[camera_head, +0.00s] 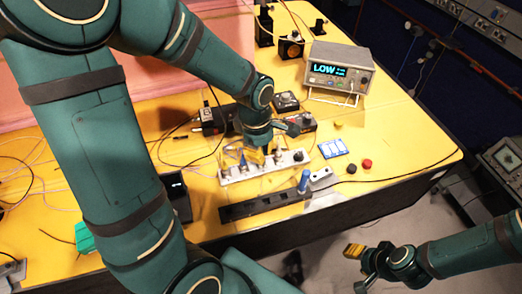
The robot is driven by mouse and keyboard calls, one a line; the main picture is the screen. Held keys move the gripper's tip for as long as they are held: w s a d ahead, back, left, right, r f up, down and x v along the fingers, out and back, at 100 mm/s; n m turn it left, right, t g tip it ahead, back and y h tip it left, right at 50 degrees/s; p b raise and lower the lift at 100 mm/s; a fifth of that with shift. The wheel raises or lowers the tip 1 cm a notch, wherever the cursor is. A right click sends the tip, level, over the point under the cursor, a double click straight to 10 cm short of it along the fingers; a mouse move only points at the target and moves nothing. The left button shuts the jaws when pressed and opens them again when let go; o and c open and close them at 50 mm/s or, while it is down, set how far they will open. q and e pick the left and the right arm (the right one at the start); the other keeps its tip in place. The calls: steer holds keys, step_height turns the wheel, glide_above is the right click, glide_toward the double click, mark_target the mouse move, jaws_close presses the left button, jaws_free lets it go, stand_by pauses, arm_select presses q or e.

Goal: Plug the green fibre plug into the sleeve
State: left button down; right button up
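My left gripper (256,156) reaches down over a white strip (233,176) with several upright fittings. Its yellow fingertips are small and partly hidden by its own wrist, so I cannot tell whether they hold anything. I cannot make out the green fibre plug for sure, nor which fitting is the sleeve. A small green block (84,237) lies at the left front of the table, partly behind my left arm. My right gripper (355,250) is off the table's front edge at lower right, away from the strip; its opening is unclear.
A blue upright cylinder (304,181) and a grey connector (321,175) with a black cable stand near the front edge. A meter reading LOW (339,72) stands behind. Red (367,163) and black (351,169) knobs lie right. The yellow table (415,150) is clear at right.

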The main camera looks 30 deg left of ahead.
arm_select(q)
steer(key=shift+f+b, duration=0.45)
steer(key=shift+f, duration=0.15)
steer(key=c, duration=1.1)
jaws_free()
steer(key=shift+o, duration=0.2)
step_height(320, 180, up, 12)
steer(key=a, duration=0.1)
steer(key=shift+s, duration=0.1)
